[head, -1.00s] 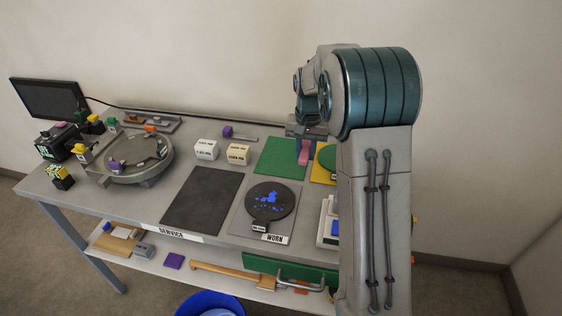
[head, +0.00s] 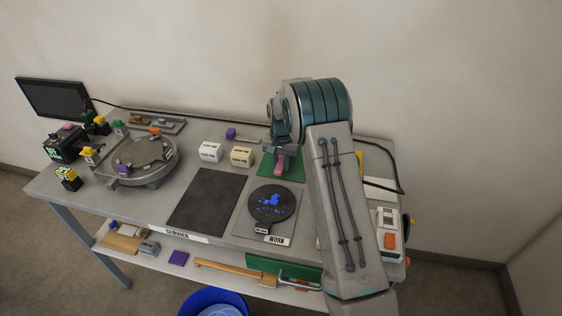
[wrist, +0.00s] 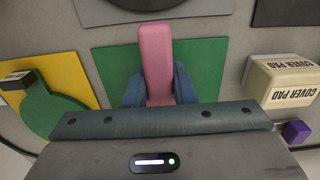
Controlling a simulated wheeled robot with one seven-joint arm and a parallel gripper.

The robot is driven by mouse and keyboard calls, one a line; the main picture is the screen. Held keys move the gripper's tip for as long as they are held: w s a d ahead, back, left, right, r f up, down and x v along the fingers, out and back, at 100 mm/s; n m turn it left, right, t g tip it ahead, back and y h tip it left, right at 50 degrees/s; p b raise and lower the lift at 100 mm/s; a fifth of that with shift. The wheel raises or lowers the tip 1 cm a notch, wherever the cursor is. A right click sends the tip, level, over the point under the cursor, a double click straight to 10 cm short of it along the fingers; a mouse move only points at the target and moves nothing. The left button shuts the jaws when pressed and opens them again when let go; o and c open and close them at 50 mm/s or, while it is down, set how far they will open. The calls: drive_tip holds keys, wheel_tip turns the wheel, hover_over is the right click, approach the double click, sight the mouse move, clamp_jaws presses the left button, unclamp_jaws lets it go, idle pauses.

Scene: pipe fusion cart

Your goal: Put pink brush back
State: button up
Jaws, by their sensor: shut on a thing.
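The pink brush (head: 281,163) is held upright-looking in my gripper (head: 280,156), in front of the green mat (head: 295,172) in the head view. In the wrist view the pink brush (wrist: 156,62) sticks out between the two blue-grey fingers of my gripper (wrist: 159,88), which are shut on it. The green mat (wrist: 208,62) lies behind the brush there. I cannot tell whether the brush touches the mat. The brush's lower end is partly hidden by the fingers and the arm.
A dark mat (head: 207,200) and a worn round plate (head: 271,205) lie in front. A yellow mat with a green disc (wrist: 45,90) lies beside the green mat. A round fixture (head: 143,160) stands at left.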

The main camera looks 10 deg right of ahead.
drive_tip(key=shift+f, duration=0.25)
drive_tip(key=shift+f, duration=0.2)
drive_tip(key=o, duration=1)
drive_tip(key=shift+r, duration=0.1)
